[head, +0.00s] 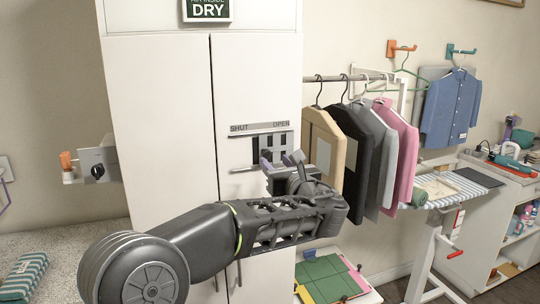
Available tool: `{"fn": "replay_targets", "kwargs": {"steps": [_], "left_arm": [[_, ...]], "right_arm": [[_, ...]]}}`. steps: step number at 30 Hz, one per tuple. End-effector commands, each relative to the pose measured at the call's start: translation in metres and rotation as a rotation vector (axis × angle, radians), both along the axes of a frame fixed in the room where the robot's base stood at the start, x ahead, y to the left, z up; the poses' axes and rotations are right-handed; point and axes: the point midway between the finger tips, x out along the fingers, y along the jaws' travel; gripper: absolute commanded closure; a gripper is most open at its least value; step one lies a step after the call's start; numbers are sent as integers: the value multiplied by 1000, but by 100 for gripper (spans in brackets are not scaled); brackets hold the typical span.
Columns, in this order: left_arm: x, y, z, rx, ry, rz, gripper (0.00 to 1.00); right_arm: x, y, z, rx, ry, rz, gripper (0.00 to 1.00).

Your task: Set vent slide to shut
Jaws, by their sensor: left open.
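The vent slide (248,151) is a grey louvred plate on the right door of the white cabinet (160,90). A strip above it reads SHUT (239,128) at the left and OPEN (281,124) at the right. Dark slots show in the middle and right of the vent. My left gripper (282,161) is open in front of the lower right of the vent. It hides part of the slide and its knob, so I cannot tell whether the fingers touch it. My right gripper is not in view.
Jackets (350,150) hang on a rail just right of the cabinet, close to my left gripper. An ironing board (455,190) stands further right. A green cutting mat (328,279) lies low in front. A wall shelf (90,162) is at the left.

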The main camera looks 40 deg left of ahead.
Motion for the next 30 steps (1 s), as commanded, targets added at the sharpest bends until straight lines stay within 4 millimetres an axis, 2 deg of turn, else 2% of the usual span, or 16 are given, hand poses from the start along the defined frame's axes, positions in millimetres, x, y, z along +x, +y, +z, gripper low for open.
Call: {"fn": "replay_targets", "kwargs": {"steps": [3,9,20,30], "left_arm": [[11,17,2,0,1,2,55],[26,39,1,1,1,2,55],[30,43,0,0,0,-1,55],[30,43,0,0,0,-1,82]], "right_arm": [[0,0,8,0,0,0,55],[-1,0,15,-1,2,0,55],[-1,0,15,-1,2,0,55],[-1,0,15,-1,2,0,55]]}}
